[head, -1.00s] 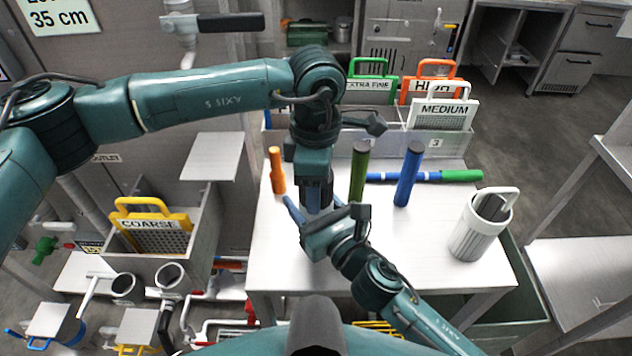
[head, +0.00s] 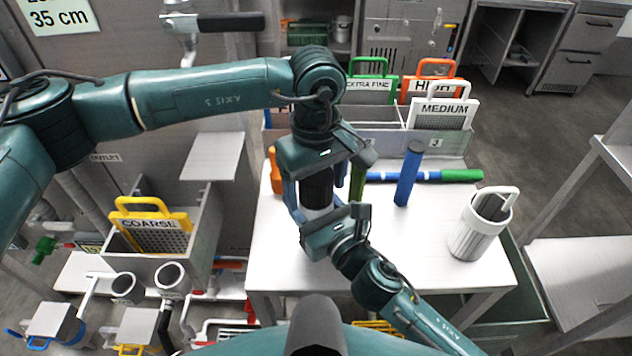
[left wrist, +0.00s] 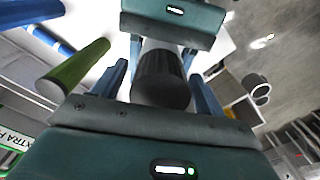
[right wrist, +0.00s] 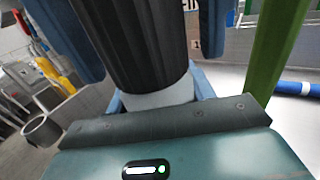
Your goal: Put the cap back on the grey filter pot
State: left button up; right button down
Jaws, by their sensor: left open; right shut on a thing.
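A black ribbed cylinder that looks like the cap (head: 318,188) stands upright on a light grey body, which I take for the grey pot (head: 318,212). The black part also shows in the left wrist view (left wrist: 160,78) and, directly above the grey body (right wrist: 160,98), in the right wrist view (right wrist: 140,45). I cannot tell how firmly the two are seated. My right gripper (right wrist: 158,95) is shut on the grey body. My left gripper (head: 315,190) is open above, with its blue fingers on either side of the black part. The pot's bottom is hidden.
An orange cylinder (head: 276,172), a green one (left wrist: 75,68) and a blue one (head: 409,175) stand close by on the white table (head: 390,240). A blue and green rod (head: 455,176) lies behind. A white handled container (head: 478,232) stands right. The table's front right is clear.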

pick_arm(q)
jog(key=shift+r, duration=2.25)
jog(key=shift+c, duration=0.4)
jog(key=n, duration=0.4)
jog(key=shift+r+n, duration=0.3)
jog(key=shift+r, duration=0.1)
jog(key=n, duration=0.3)
jog(key=r+n, duration=0.1)
jog(key=n, duration=0.6)
jog(key=shift+r+n, duration=0.3)
jog(key=shift+r, duration=0.1)
jog(key=n, duration=0.2)
jog(key=r+n, duration=0.1)
jog(key=n, duration=0.2)
